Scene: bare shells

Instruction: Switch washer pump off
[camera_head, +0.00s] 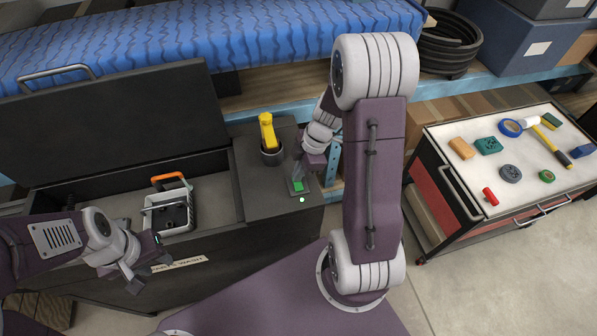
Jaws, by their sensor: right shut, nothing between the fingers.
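The washer (232,247) is a dark box with its lid raised and a partly readable label on its front. On its right-hand top panel is a switch with a green face (298,186), and a small pale lit lamp (302,200) is just in front of it. My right gripper (299,178) is shut and empty, pointing down at the switch. Its tips hide part of the switch; I cannot tell whether they touch it. My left gripper (150,272) is in front of the washer at lower left, its fingers apart and empty.
A yellow-handled tool (267,130) stands in a dark holder (272,156) behind the switch. A pale basket (183,212) with an orange handle sits in the washer's tub. A cart (490,168) with tools stands at right. Floor is clear between cart and my base.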

